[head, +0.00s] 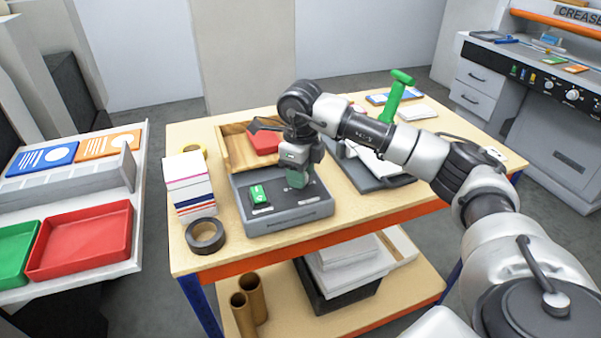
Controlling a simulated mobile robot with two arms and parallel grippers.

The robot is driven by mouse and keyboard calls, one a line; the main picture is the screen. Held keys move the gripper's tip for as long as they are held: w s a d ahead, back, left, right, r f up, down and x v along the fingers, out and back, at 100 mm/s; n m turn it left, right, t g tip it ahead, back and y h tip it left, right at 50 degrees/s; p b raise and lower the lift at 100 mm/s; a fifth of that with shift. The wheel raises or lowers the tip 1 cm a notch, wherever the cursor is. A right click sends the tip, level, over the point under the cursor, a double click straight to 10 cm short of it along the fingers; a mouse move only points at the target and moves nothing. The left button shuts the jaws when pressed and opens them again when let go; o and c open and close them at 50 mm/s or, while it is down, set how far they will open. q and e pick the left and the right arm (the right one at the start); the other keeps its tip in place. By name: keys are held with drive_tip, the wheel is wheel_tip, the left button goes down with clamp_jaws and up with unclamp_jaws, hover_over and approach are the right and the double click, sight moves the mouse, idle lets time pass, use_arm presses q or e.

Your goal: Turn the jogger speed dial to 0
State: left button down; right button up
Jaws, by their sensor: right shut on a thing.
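The jogger (301,217) is a dark grey box with a sloped top on the wooden table. A green switch (258,195) sits on the left of its top panel. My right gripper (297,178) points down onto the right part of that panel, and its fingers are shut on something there. The speed dial is hidden behind the fingers, so its setting cannot be read. My left gripper is not in view.
A stack of paper pads (187,180) and a black tape roll (205,236) stand left of the jogger. A wooden tray (237,148) with a red item (264,141) lies behind it. A green-handled tool (394,98) stands at the back right.

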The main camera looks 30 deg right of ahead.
drive_tip(key=shift+r, duration=0.1)
drive_tip(key=o, duration=0.9)
wheel_tip(320, 180, up, 11)
drive_tip(key=shift+f+b, duration=0.1)
drive_tip(key=shift+b, duration=0.25)
drive_tip(key=shift+f, duration=0.1)
